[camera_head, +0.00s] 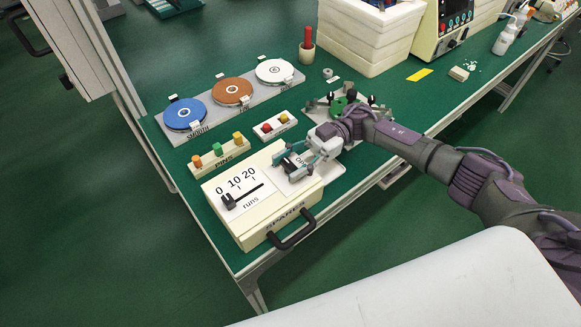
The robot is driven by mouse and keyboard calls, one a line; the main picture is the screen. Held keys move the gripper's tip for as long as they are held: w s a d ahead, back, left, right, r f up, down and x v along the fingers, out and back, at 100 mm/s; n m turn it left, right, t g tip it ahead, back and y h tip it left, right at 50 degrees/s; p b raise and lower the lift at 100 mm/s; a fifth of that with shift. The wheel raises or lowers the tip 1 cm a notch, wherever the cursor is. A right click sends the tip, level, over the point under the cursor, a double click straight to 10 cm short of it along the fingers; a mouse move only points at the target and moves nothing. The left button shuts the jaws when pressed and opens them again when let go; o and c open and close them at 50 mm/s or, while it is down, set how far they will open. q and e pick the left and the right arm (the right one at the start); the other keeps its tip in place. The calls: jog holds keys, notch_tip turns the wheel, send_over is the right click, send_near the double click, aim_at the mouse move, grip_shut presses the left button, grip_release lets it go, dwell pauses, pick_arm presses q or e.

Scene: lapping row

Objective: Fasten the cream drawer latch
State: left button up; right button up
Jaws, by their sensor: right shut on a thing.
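The cream drawer unit (254,226) stands at the near left corner of the green bench, with SPARES lettered on its front and a black pull handle (292,230). The drawer front looks closed or nearly so. My right gripper (289,164) reaches in from the right over the unit's top. It is shut on a small dark latch piece on a pale plate (302,178) with partly covered lettering. The fingers hide much of this piece, so I cannot tell its exact position. My left gripper is not in view.
Behind are a PINS block (217,156), a small block with red and yellow knobs (275,126), a disc rack (204,127) and a green-centred fixture (345,106). Cream trays (366,40) stand farther back.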

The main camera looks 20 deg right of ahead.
dwell(0.4)
jog(key=o, duration=1.2)
jog(key=v, duration=0.7)
jog(key=shift+w+d, duration=0.15)
jog(key=shift+d, duration=0.05)
